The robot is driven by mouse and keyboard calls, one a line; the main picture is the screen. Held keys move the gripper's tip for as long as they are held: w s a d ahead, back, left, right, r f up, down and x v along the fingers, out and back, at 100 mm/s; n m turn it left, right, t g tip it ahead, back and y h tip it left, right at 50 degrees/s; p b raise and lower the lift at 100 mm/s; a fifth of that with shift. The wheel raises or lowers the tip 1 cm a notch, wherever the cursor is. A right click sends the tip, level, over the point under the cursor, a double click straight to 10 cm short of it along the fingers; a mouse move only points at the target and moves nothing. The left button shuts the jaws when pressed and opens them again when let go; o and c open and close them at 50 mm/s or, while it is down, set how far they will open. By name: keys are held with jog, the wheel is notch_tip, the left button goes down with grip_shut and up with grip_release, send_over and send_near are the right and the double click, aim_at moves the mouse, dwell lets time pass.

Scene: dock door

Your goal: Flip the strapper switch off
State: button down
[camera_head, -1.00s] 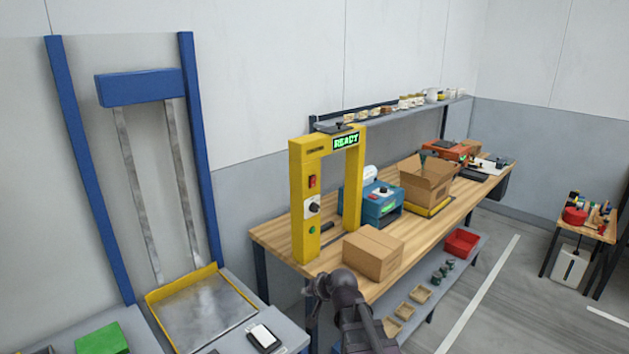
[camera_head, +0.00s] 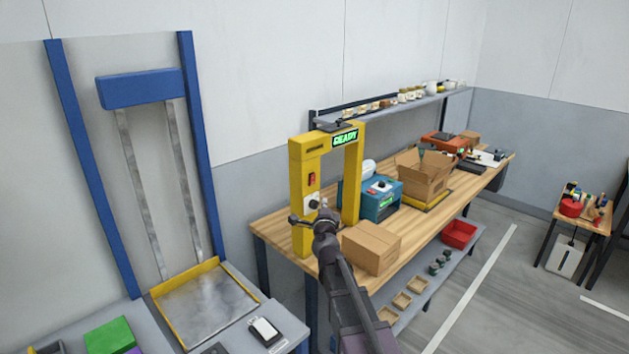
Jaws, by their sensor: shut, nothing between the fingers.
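The strapper is a yellow arch (camera_head: 353,180) standing on the wooden bench, with a lit green "READY" display (camera_head: 345,138) at its top. On its left post a red switch (camera_head: 312,180) shows above a white plate with a dark knob (camera_head: 312,202). My gripper (camera_head: 297,220) is at the front of that left post, just below the knob, pointing left. Its fingers are small and dark here. Whether it touches the post cannot be told. The green button lower on the post is hidden behind my gripper and arm.
A closed cardboard box (camera_head: 371,247) sits on the bench right beside my arm. A teal machine (camera_head: 378,198) and an open carton (camera_head: 423,176) stand farther back. The bench top (camera_head: 272,235) left of the strapper is clear.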

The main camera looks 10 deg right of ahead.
jog(key=shift+w, duration=0.2)
dwell(0.3)
send_near(314, 176)
jog(key=w+d, duration=0.3)
jog(key=d, duration=0.1)
jog(key=shift+w+a+r+p, duration=0.1)
jog(key=shift+w+a+p, duration=0.25)
jog(key=shift+w+a, duration=0.45)
jog(key=shift+w+a+r+p, duration=0.1)
jog(key=shift+w+a+p, duration=0.25)
jog(key=shift+w, duration=0.75)
jog(key=shift+w+a+r, duration=0.2)
jog(key=shift+w+a, duration=0.1)
jog(key=shift+w, duration=0.1)
jog(key=shift+s, duration=0.1)
jog(key=shift+d, duration=0.1)
